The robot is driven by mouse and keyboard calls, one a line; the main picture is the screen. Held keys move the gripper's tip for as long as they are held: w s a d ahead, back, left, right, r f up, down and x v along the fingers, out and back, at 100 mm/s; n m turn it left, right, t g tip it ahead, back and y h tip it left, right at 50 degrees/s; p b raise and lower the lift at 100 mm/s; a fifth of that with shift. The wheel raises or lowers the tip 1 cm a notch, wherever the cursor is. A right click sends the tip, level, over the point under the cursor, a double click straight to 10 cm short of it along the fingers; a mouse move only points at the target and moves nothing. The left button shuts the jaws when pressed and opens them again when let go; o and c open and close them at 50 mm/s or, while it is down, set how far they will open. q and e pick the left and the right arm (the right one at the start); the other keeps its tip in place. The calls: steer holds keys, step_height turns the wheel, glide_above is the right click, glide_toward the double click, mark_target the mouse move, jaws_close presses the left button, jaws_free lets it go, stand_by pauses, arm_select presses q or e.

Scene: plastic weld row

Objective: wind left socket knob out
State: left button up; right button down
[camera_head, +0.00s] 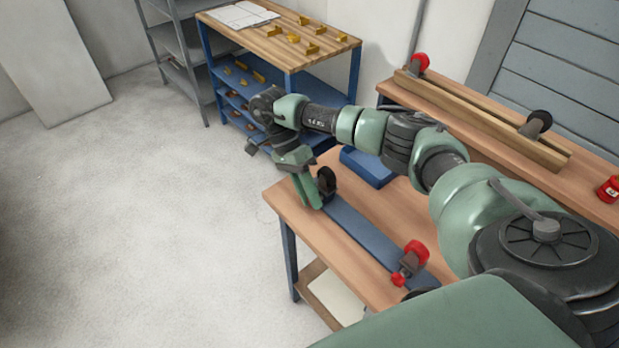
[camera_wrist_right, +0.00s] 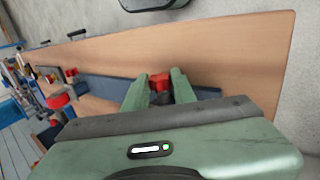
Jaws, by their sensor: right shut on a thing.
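A long blue bar (camera_head: 358,232) lies on the near wooden workbench, with a socket at each end. The left socket's black wheel (camera_head: 326,180) stands upright at the bar's left end. My right gripper (camera_head: 312,196) is beside it, its fingers hiding most of that socket. In the right wrist view, my right gripper (camera_wrist_right: 160,88) is shut on a red knob (camera_wrist_right: 160,82), with a dark part behind it. The right socket has a large red wheel (camera_head: 417,251) and a small red knob (camera_head: 398,279). My left gripper is in neither view.
A blue block (camera_head: 367,167) lies on the bench behind the bar, close under my right arm. A wooden beam (camera_head: 480,120) with end wheels stands on a back bench. A shelf table with yellow parts (camera_head: 293,38) stands behind. The floor at left is clear.

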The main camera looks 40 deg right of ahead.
steer(key=c, duration=1.1)
jaws_free()
steer(key=shift+c, duration=0.2)
